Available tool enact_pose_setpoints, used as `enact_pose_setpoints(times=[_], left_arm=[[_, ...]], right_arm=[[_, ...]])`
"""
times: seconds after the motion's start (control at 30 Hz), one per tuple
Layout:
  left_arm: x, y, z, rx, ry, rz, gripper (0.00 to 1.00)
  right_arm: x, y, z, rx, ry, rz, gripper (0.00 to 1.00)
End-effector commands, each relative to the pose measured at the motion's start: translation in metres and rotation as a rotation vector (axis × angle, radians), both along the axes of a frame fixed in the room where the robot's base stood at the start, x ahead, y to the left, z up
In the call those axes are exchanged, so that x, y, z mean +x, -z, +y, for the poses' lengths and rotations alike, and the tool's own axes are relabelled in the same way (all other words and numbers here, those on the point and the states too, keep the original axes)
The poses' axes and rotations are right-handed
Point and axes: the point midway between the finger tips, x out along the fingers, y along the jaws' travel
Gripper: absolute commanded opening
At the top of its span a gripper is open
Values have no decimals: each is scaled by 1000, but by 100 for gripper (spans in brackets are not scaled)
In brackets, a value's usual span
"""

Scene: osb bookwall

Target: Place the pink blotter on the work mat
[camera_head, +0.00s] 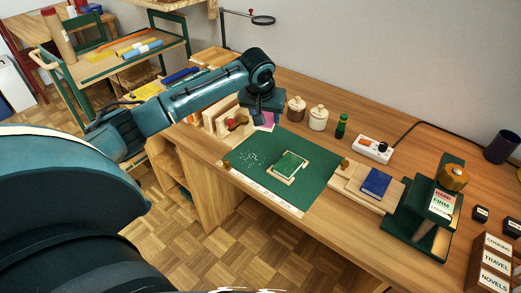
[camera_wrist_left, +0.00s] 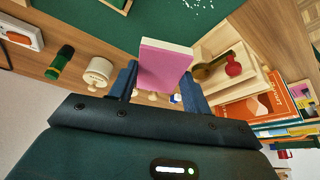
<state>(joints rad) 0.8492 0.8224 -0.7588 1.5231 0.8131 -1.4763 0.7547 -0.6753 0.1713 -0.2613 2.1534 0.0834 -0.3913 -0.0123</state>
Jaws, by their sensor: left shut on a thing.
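The pink blotter (camera_head: 268,119) is under my left gripper (camera_head: 263,112), near the back left corner of the green work mat (camera_head: 316,192). In the left wrist view the blotter (camera_wrist_left: 166,60) is a thick pink slab between the two fingers of my left gripper (camera_wrist_left: 161,85), which is shut on it. The gripper hides part of the blotter in the head view; I cannot tell its exact height above the desk. The mat also shows in the left wrist view (camera_wrist_left: 85,18). My right gripper is not in view.
A small green book in a pale frame (camera_head: 289,165) and white specks (camera_head: 250,158) lie on the mat. Two lidded jars (camera_head: 318,118) and a green bottle (camera_head: 341,126) stand behind it. A wooden holder (camera_head: 222,117) stands left; a blue book (camera_head: 376,183) lies right. The mat's front right is clear.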

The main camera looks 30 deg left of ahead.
Motion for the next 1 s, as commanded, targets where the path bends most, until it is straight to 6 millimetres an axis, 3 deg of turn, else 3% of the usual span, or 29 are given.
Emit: enact_pose_setpoints(times=[0.3,0.47,0.7,1.0], left_arm=[[-1,43,-1,0,-3,3,27],[0,57,-1,0,-1,1,27],[-1,95,-1,0,-2,2,27],[0,102,-1,0,-2,-1,27]], right_arm=[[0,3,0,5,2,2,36],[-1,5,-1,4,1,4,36],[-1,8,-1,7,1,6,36],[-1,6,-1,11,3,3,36]])
